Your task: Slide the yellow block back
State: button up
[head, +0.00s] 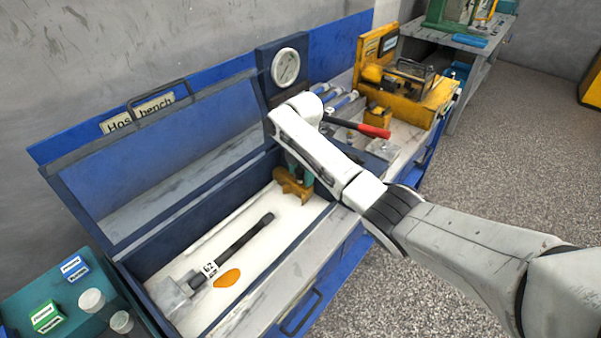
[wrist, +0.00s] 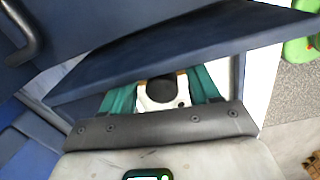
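An ochre-yellow block (head: 293,185) lies at the far right end inside the open blue box (head: 327,212), on its white floor. My gripper (head: 301,170) reaches down from above right at this block, its teal fingers partly hidden by my arm. In the wrist view, the teal fingers of my gripper (wrist: 160,95) stand apart, with a white and black part between them. Their tips are hidden, so I cannot tell whether they touch the block. Another yellow block (head: 378,117) stands at the front of a yellow fixture (head: 420,105) on the bench to the right.
The box's blue lid (head: 165,150) stands open behind. A teal case (head: 50,285) sits at left.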

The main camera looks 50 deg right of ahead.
jog(key=shift+a, duration=0.1)
jog(key=r, duration=0.5)
jog(key=r+b, duration=0.1)
jog(key=r, duration=0.4)
jog(key=shift+s+r, duration=0.2)
jog(key=shift+r, duration=0.15)
